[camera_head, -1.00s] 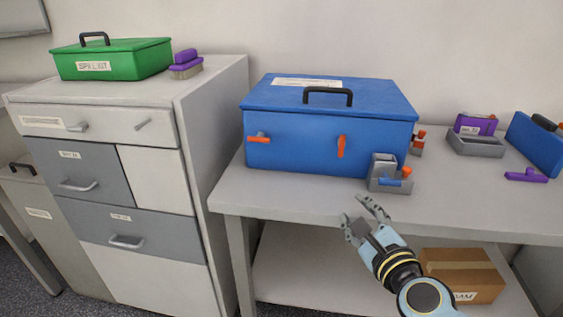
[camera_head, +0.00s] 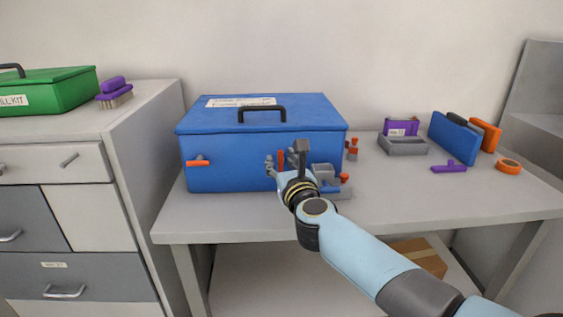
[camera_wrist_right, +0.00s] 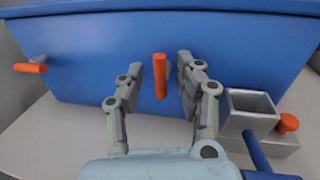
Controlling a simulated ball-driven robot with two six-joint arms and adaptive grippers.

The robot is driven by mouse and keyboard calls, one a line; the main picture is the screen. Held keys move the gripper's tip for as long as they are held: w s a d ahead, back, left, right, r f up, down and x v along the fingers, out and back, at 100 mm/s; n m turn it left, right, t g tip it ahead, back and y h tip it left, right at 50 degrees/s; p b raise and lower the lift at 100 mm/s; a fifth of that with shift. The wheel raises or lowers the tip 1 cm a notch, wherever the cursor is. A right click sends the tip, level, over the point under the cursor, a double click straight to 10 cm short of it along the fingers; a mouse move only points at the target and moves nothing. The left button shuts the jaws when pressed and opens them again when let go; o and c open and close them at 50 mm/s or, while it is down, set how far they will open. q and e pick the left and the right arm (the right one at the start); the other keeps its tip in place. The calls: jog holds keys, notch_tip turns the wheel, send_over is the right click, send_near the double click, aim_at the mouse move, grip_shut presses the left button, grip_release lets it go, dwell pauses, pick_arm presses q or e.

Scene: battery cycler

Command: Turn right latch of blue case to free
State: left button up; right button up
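The blue case (camera_head: 232,161) stands closed on the grey table, a black handle on its lid. Its right latch (camera_head: 281,159) is an orange bar standing upright on the front face; it also shows in the right wrist view (camera_wrist_right: 160,77). The left latch (camera_head: 198,163) is orange and lies horizontal, and shows at the left of the right wrist view (camera_wrist_right: 30,68). My right gripper (camera_head: 283,163) is open in front of the right latch. In the right wrist view its fingers (camera_wrist_right: 160,80) stand on either side of the latch, with gaps. My left gripper is not in view.
A grey holder (camera_head: 325,175) with a blue lever and orange knob stands close right of my gripper, before the case. A grey tray (camera_head: 402,146), purple tool (camera_head: 449,166) and orange ring (camera_head: 508,166) lie farther right. The table front left of my gripper is clear.

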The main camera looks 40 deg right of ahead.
jog(key=shift+w, duration=0.15)
jog(key=shift+c, duration=0.3)
jog(key=shift+d, duration=0.1)
grip_shut()
